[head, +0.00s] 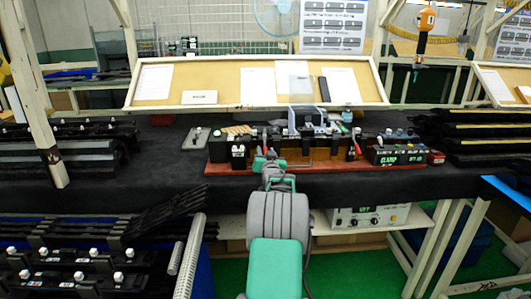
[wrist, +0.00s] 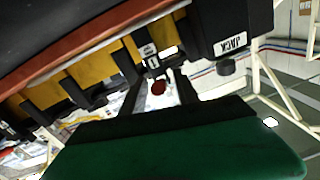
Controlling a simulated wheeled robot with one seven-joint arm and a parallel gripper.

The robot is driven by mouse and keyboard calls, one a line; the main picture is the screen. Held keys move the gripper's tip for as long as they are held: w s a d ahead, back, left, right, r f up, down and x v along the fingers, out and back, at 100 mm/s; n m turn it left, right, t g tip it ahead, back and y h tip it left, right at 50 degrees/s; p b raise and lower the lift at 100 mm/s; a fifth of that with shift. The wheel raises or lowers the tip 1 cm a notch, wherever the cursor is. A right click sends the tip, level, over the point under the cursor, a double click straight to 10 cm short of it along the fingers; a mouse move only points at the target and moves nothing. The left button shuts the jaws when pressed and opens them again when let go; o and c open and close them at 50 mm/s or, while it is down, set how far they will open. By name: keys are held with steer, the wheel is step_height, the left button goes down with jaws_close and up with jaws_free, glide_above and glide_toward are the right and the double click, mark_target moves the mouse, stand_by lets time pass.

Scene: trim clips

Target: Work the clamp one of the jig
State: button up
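The jig stands on a red-brown board (head: 225,171) on the dark bench in the head view. Its yellow-brown blocks also show, tilted, in the wrist view (wrist: 92,75). A small clamp (head: 357,146) with a red-tipped handle stands toward the jig's right end. I cannot tell which clamp is clamp one. My gripper (head: 268,162) is at the jig's front edge, left of its middle. Its fingertips are unclear, and contact cannot be told.
A control box with a green CLAMP display (head: 398,157) is at the jig's right end. Dark trim parts are stacked at the bench's left (head: 75,150) and right (head: 470,140). A tilted board with papers (head: 220,80) stands behind. A rack of clips (head: 80,255) is at lower left.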

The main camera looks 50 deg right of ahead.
steer(key=shift+c, duration=0.5)
jaws_close()
stand_by(0.9)
